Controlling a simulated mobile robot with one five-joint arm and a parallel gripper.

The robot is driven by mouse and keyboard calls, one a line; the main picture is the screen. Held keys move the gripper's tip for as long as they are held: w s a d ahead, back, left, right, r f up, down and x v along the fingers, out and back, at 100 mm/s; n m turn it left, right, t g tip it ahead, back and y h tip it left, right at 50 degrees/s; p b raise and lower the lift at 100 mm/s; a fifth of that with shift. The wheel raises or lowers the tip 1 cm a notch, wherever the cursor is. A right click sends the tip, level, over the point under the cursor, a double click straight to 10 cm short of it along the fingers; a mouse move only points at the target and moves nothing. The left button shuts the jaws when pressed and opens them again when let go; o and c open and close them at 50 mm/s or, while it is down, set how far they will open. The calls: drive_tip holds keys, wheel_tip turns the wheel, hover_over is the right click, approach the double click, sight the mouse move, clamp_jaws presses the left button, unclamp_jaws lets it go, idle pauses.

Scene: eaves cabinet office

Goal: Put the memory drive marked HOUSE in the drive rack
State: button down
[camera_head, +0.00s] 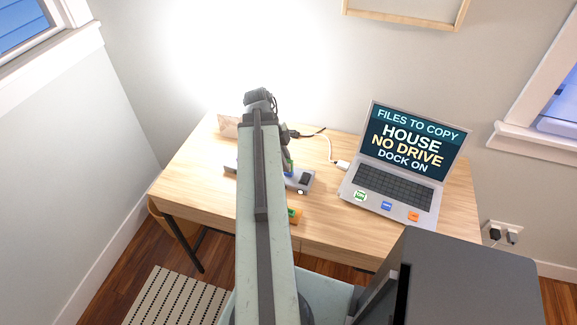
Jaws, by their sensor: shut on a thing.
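My arm runs up the middle of the view and hides much of the desk. My gripper (286,153) shows only as a dark sliver at the arm's right side, low over the desk. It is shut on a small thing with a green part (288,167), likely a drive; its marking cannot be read. A grey unit (299,181) with a dark panel and a round light sits just below it; whether they touch is unclear. This may be the dock or rack. An orange drive-like piece (295,215) lies nearer the front edge, partly behind my arm.
An open laptop (392,184) stands at right, reading "FILES TO COPY HOUSE NO DRIVE DOCK ON", with green, blue and orange stickers. A white cable (330,148) runs beside it. A tan card (228,126) stands at back left. The desk's left front (195,172) is clear.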

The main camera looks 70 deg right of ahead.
sight(288, 160)
drive_tip(key=shift+r+p, duration=1.65)
drive_tip(key=shift+r, duration=0.05)
drive_tip(key=shift+s, duration=0.1)
